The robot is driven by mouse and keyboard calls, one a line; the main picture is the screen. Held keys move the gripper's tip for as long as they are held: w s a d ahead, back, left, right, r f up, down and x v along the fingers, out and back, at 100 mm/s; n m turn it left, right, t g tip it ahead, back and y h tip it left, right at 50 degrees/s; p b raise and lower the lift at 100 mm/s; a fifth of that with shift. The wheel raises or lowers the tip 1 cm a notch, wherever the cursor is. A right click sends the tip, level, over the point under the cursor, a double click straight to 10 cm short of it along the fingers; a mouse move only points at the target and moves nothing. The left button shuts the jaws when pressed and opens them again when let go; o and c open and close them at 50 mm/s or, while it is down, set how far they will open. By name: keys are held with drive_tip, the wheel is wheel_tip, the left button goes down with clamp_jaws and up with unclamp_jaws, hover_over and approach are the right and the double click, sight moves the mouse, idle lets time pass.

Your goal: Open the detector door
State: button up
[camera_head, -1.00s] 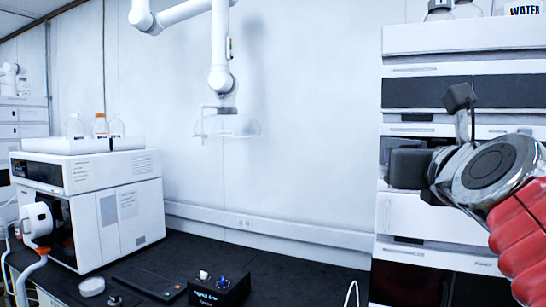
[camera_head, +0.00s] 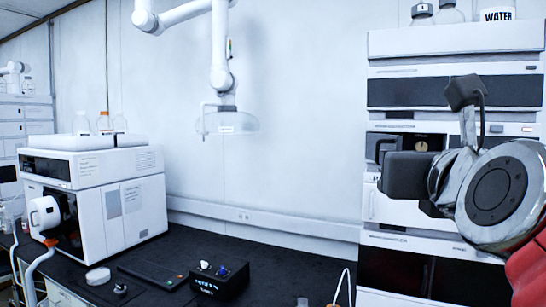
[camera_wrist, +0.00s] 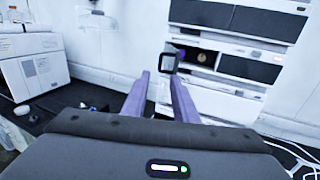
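The detector is a module in the white stack on the right, with a dark recess (camera_head: 422,143) that holds a round yellowish part. A small dark framed door (camera_head: 381,148) stands out from the left side of this recess and looks swung open. In the wrist view, the door (camera_wrist: 168,62) is just beyond the right fingertip, with the recess (camera_wrist: 203,58) to its right. My gripper (camera_wrist: 159,76) has two purple fingers apart, with nothing visible between them. Whether the right finger touches the door cannot be told. In the head view, my gripper's dark body hides the fingers.
A white instrument (camera_head: 100,205) stands on the black bench (camera_head: 270,268) at left. A small black box (camera_head: 219,280) sits on the bench in front. Bottles, including one labelled WATER (camera_head: 497,13), stand on top of the stack. A white arm (camera_head: 222,75) hangs over the middle.

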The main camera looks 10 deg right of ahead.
drive_tip(key=shift+c, duration=0.6)
drive_tip(key=shift+f, duration=0.15)
drive_tip(key=shift+c, duration=0.7)
drive_tip(key=a+f+n+y, duration=0.1)
drive_tip(key=f+n, duration=0.2)
drive_tip(key=w+a+f+n+g+y, duration=0.1)
drive_tip(key=f+n, duration=0.2)
drive_tip(key=f, duration=0.1)
drive_tip(key=w+a+f+n+g, duration=0.1)
drive_tip(key=a+f+n, duration=0.1)
drive_tip(key=f+n, duration=0.1)
drive_tip(key=shift+w+f+y, duration=0.15)
drive_tip(key=shift+w+y, duration=0.1)
drive_tip(key=shift+y, duration=0.15)
clamp_jaws()
drive_tip(key=s+a+f+n+g+y, duration=0.1)
drive_tip(key=s+a+f+n+g, duration=0.2)
drive_tip(key=f+n, duration=0.7)
drive_tip(key=s+a+f+n+g+y, duration=0.1)
drive_tip(key=s+a+f+n+g, duration=0.2)
drive_tip(key=f+n, duration=0.7)
drive_tip(key=s+a+f+n+g+y, duration=0.1)
drive_tip(key=s+a+f+n+g, duration=0.2)
drive_tip(key=f+n, duration=0.8)
drive_tip(key=shift+a+f, duration=0.65)
drive_tip(key=shift+a, duration=0.3)
drive_tip(key=shift+d, duration=0.1)
